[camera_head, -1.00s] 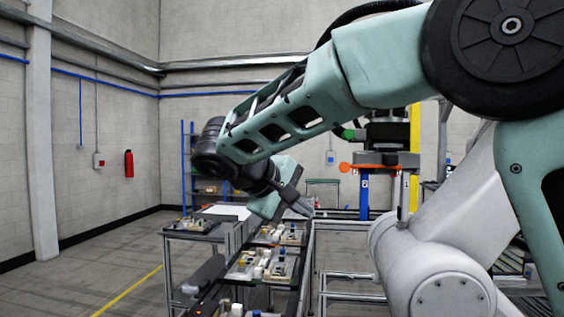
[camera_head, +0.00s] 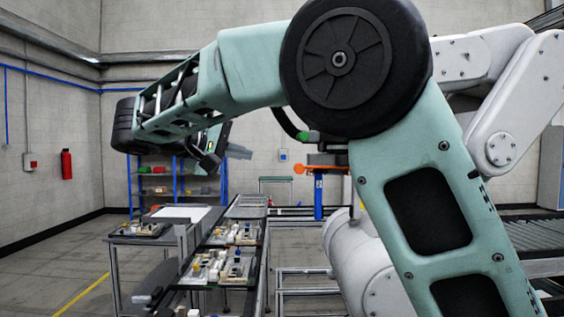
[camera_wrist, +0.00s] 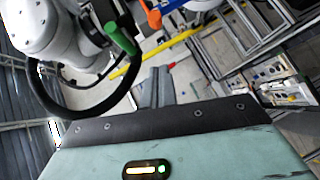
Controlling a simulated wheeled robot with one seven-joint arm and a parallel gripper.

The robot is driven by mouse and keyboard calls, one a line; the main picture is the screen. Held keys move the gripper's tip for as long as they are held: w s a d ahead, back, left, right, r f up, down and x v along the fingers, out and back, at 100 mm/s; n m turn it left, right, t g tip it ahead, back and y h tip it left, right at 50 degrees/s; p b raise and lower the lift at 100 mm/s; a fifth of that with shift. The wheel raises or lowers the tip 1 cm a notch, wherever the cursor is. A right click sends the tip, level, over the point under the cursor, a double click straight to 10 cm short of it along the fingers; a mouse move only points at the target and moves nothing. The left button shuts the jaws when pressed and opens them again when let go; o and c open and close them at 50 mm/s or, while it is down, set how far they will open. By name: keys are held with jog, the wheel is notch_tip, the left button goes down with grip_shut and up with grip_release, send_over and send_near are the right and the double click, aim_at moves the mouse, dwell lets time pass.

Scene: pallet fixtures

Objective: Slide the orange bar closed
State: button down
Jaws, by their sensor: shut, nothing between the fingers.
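Pallets with small fixtures stand on the conveyor in the head view: one farther back (camera_head: 236,233) and one nearer (camera_head: 218,268). Two pallets also show at the right of the wrist view, one higher (camera_wrist: 268,72) and one lower (camera_wrist: 298,93). I cannot pick out the orange bar on any of them; the parts are too small.
A side table (camera_head: 165,238) with another pallet stands left of the conveyor. An orange-topped blue post (camera_head: 318,195) and a blue shelf (camera_head: 175,178) stand behind. Metal frames (camera_head: 300,280) lie right of the conveyor. Open floor is at the left.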

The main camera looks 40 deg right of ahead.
aim_at(297, 165)
jog(key=s+p+x, duration=0.2)
jog(key=p+x, duration=0.2)
jog(key=x, duration=0.6)
jog(key=shift+s+d+f, duration=0.25)
jog(key=shift+d, duration=0.15)
jog(key=shift+s+d+f+b, duration=0.2)
jog(key=shift+s+d+b, duration=0.45)
jog(key=shift+d+b, duration=0.4)
jog(key=shift+r, duration=0.15)
